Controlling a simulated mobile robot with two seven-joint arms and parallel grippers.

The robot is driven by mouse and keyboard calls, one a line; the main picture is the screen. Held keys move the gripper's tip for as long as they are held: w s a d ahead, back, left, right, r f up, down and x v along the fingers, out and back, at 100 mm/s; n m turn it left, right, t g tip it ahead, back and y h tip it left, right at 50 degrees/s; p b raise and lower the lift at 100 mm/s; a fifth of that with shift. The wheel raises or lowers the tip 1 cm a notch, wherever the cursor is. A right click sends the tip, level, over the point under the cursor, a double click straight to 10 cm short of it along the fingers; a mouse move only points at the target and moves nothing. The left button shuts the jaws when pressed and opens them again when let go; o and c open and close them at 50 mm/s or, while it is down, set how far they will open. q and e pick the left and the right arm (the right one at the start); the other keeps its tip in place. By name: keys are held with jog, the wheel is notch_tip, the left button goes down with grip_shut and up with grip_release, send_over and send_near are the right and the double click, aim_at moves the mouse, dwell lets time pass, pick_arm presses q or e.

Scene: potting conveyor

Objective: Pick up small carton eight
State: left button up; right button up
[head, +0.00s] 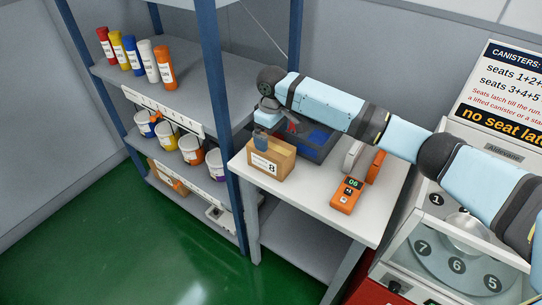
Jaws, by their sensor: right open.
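A small brown carton (276,164) with a white label reading 8 stands upright on the left end of the white table (308,197). My right arm reaches in from the right, and its open right gripper (263,140) points down at the carton's top, at its back left side. Part of the carton's top is hidden by the gripper. I cannot tell whether the fingers touch the carton. My left gripper is out of view.
A dark tray with blue contents (316,141) lies behind the carton, partly under my arm. An orange handheld device (346,195) lies to the right. A blue-posted shelf (185,84) with canisters and tubs stands left. A numbered machine (465,262) stands right.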

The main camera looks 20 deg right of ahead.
aim_at(271, 145)
notch_tip(271, 145, down, 5)
jog(key=shift+a, duration=0.15)
jog(key=shift+w, duration=0.1)
jog(key=c, duration=1)
jog(key=shift+r, duration=0.1)
